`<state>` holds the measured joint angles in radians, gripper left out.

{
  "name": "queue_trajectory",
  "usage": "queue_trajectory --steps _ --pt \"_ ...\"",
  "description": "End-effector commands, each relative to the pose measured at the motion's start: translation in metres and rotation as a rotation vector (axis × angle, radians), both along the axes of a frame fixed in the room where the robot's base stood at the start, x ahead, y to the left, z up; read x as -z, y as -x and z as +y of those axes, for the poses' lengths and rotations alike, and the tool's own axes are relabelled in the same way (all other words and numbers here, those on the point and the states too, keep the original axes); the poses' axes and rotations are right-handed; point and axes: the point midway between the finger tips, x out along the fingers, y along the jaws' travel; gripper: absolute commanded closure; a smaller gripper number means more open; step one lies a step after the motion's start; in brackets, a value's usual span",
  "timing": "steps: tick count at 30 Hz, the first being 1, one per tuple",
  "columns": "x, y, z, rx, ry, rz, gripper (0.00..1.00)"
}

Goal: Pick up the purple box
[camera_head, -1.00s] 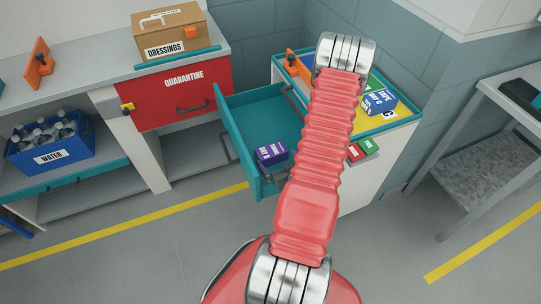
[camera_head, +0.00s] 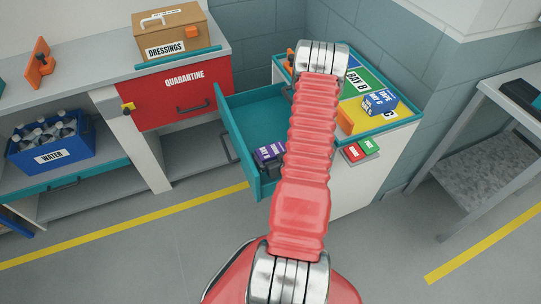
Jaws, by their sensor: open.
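The purple box (camera_head: 268,153) with white lettering lies inside the open teal drawer (camera_head: 256,114), near the drawer's front right corner. My red arm rises through the middle of the head view and bends at a metal joint near the top. The arm covers the right part of the box and the right part of the drawer.
The drawer juts from a white cabinet topped by a teal-rimmed tray (camera_head: 384,131) with coloured bays and a blue box (camera_head: 380,102). A red quarantine drawer (camera_head: 181,98) is to the left, with a dressings box (camera_head: 184,38) above. Floor in front is clear.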

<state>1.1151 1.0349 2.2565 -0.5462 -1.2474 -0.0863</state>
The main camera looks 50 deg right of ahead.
Motion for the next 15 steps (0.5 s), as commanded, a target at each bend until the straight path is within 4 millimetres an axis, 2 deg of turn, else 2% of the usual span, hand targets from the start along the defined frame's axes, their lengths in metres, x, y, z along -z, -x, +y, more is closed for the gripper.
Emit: queue_trajectory --steps 4,15 --pt "0.0054 -0.0098 -0.0056 -0.001 0.001 -0.001 0.0" --pt "0.0058 -0.0102 -0.0064 0.001 0.0 0.0 0.0"
